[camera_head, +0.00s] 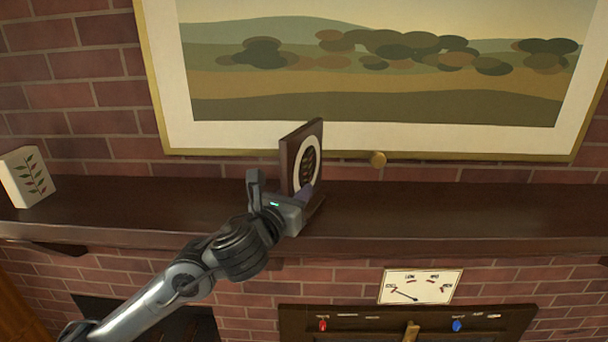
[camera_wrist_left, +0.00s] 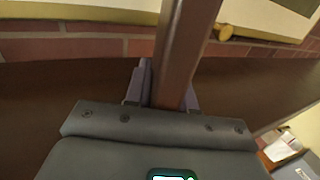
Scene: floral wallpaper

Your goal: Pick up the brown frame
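The brown frame (camera_head: 290,158) stands upright on the dark mantel shelf (camera_head: 420,205), with a white oval and a dark patterned centre on its face. My left gripper (camera_head: 304,194) is at its lower part, with one purple finger across the face. In the left wrist view the frame's narrow brown edge (camera_wrist_left: 181,55) runs between the two fingers (camera_wrist_left: 168,90), which lie close against both sides. The gripper looks shut on the frame. The frame's lower part is partly hidden by the gripper. My right gripper is in neither view.
A white block with a leaf pattern (camera_head: 28,177) stands at the shelf's left end. The shelf right of the frame is clear. A dial panel (camera_head: 420,286) is below.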

